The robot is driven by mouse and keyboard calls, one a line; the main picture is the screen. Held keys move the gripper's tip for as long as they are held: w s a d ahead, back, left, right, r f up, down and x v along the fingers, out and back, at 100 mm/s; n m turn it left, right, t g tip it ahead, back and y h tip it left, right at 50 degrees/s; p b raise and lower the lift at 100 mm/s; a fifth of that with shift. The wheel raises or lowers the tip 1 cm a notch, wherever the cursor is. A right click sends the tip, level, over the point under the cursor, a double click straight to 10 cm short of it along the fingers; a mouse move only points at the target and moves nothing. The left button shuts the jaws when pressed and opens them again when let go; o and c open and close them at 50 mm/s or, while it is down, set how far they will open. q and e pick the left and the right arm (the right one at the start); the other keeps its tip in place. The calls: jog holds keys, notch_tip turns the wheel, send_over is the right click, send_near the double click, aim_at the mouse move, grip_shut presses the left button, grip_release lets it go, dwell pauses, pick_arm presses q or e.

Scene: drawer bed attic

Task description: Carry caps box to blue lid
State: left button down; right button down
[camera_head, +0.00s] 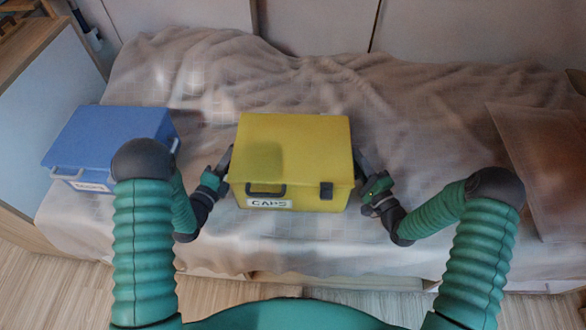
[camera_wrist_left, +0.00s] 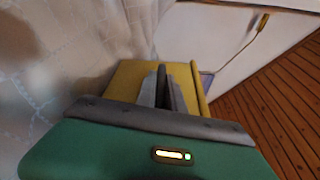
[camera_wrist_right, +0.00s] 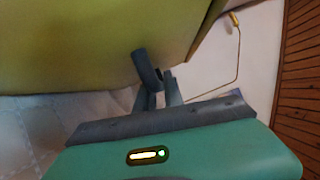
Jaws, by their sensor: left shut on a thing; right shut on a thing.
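The yellow caps box (camera_head: 294,145), lidded and labelled "CAPS", is upright in the middle of the head view, over the bed. Its side fills the top of the right wrist view (camera_wrist_right: 90,45), and it also shows in the left wrist view (camera_wrist_left: 128,80). My left gripper (camera_head: 224,172) is shut at its left side; what it grips is mostly hidden. My right gripper (camera_head: 368,183) is shut on a dark side handle (camera_wrist_right: 146,68) at its right. The blue lid (camera_head: 112,133) tops a blue box left of the caps box, with a gap between them.
The bed (camera_head: 330,85) has a rumpled pale cover. A brown translucent panel-like thing (camera_head: 545,165) lies at its right. A wooden cabinet (camera_head: 45,110) stands at the left. Wooden floor (camera_head: 50,290) shows in front.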

pick_arm(q)
jog(key=shift+a, duration=0.1)
pick_arm(e)
jog(key=shift+f, duration=0.15)
